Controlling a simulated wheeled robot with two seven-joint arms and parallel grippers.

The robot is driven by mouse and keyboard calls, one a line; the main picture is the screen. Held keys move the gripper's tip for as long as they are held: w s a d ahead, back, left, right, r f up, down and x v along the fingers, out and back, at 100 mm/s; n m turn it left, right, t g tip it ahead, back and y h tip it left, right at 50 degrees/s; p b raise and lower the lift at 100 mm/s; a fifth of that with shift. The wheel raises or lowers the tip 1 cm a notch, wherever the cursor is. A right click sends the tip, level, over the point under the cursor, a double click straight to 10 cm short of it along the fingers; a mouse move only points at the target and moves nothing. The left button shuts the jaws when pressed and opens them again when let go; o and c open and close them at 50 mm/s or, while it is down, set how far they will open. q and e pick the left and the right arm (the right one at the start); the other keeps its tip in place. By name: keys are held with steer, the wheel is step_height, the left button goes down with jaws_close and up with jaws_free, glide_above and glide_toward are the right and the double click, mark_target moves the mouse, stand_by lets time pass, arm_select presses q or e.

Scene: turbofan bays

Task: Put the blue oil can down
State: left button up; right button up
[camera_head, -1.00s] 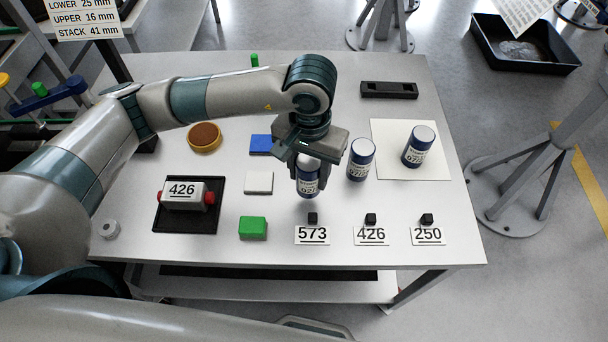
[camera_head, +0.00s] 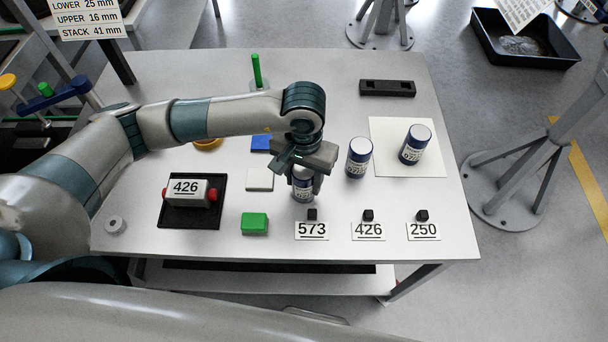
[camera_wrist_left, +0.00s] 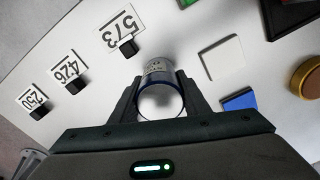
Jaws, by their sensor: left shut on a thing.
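A blue and white oil can (camera_head: 303,190) is upright between the fingers of my left gripper (camera_head: 304,176), behind the 573 card (camera_head: 311,231). The gripper is shut on it. The can also shows in the left wrist view (camera_wrist_left: 158,72), with a gripper finger on each side of it. Its base is at or very near the table top; I cannot tell if it touches. Two similar cans stand to the right: one (camera_head: 359,158) on bare table, one (camera_head: 414,145) on a white sheet (camera_head: 432,168). My right gripper is not in view.
The 426 card (camera_head: 370,232) and 250 card (camera_head: 423,232) lie along the front edge, with black blocks behind the cards. A green block (camera_head: 255,223), white tile (camera_head: 260,180) and blue tile (camera_head: 261,143) are left of the can. A black tray (camera_head: 190,220) holds a 426-labelled part.

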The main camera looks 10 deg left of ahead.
arm_select(q)
steer(key=shift+f+b, duration=0.2)
steer(key=shift+b, duration=0.15)
steer(key=o, duration=1.3)
steer(key=shift+r, duration=0.1)
steer(key=shift+r+p, duration=0.2)
steer(key=shift+p, duration=0.1)
steer(key=shift+w+r+b, duration=0.1)
steer(key=shift+r+b, duration=0.2)
steer(key=shift+r, duration=0.05)
step_height(320, 180, up, 10)
steer(key=b, duration=0.3)
steer(key=shift+f, duration=0.2)
steer(key=shift+r, duration=0.75)
